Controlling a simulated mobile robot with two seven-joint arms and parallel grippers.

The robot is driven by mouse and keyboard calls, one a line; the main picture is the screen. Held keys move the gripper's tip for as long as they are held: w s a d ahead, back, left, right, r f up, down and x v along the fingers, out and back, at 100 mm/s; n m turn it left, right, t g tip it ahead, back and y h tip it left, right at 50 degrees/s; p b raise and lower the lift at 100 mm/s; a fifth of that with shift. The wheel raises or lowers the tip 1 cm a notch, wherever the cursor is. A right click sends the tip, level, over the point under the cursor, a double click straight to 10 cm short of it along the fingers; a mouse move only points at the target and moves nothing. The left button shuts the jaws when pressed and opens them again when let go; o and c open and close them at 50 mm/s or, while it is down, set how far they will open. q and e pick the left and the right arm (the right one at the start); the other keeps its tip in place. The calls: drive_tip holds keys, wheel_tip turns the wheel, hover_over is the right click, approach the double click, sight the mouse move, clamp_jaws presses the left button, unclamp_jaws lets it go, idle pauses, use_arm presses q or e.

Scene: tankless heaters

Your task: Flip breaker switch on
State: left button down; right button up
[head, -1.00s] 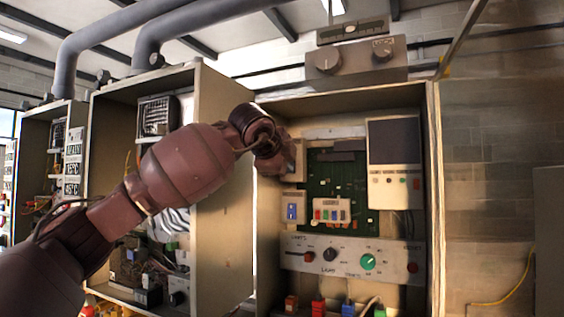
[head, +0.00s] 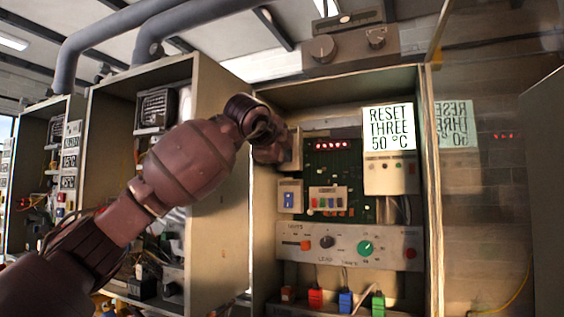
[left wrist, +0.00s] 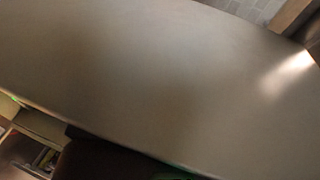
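The open heater cabinet (head: 433,200) stands right of centre in the head view, with a green circuit board inside. Its display (head: 389,127) is lit and reads "RESET THREE 50 °C". My left gripper (head: 275,152) is at the upper left inside the cabinet, by a beige box (head: 296,150) at the board's left edge. My arm and gripper partly hide this box, and I cannot make out a breaker lever on it. I cannot tell whether the fingers are open or touching it. The left wrist view shows mostly a plain beige surface (left wrist: 170,80). My right gripper is not in view.
Below are a blue-marked module (head: 289,198), a block of coloured switches (head: 328,200) and a panel with an orange slider (head: 306,245) and green knob (head: 365,248). Other open cabinets (head: 120,200) stand left. A door-like panel (head: 545,190) is at right.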

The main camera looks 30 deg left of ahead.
use_arm(q)
drive_tip(key=shift+w+f, duration=0.15)
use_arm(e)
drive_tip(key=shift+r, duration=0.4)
use_arm(q)
drive_tip(key=shift+a+r+p, duration=0.1)
drive_tip(key=shift+r+p, duration=0.3)
drive_tip(key=shift+r, duration=0.4)
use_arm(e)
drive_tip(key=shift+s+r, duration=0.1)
use_arm(q)
drive_tip(key=shift+f, duration=0.1)
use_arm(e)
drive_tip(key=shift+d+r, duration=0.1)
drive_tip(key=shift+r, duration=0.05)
